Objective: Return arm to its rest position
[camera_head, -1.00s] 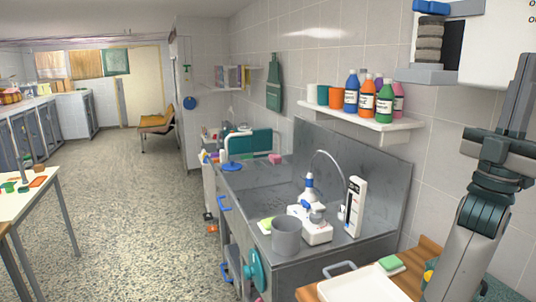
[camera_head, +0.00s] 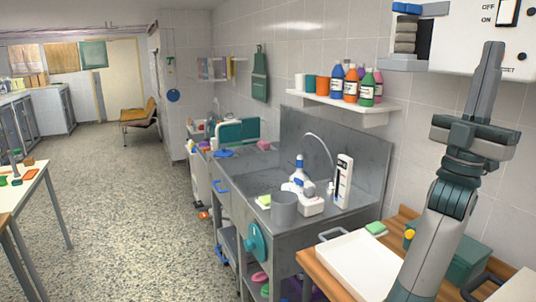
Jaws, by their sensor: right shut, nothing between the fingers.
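My right arm rises from the lower right of the head view, and its right gripper (camera_head: 490,48) points upward. Its fingers are together with nothing between them. It appears in front of the tiled wall and the white switch box, touching nothing that I can see. My left gripper is out of view.
A white tray (camera_head: 345,270) lies on a wooden top, with a green sponge (camera_head: 376,229) and a teal bin (camera_head: 466,255) near my right arm. Left of these stands a steel sink counter (camera_head: 345,208). A white switch box (camera_head: 455,62) and a bottle shelf (camera_head: 335,103) are on the wall.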

